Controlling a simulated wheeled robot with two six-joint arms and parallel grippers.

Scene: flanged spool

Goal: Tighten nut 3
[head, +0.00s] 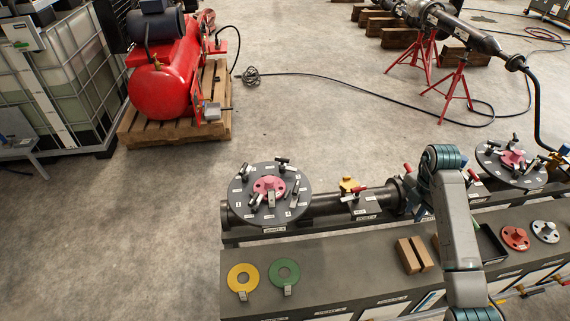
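A dark round flange plate (247,205) with a pink centre hub (268,186) lies at the left end of the long pipe. Several metal nuts or studs with small white number tags stand around the hub. The tags are too small to read, so I cannot tell which is nut 3. A second dark plate (488,160) with a pink hub and similar pieces is at the right. My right gripper (419,211) is low beside the pipe between the two plates, mostly hidden behind my arm. I cannot see its fingers clearly. My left gripper is not in view.
A grey bench (340,262) in front carries a yellow ring (243,277), a green ring (285,272), brown blocks (414,255) and a red flange (515,237). A yellow valve piece (349,185) rises from the pipe. Behind lies open floor with a red compressor (165,92).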

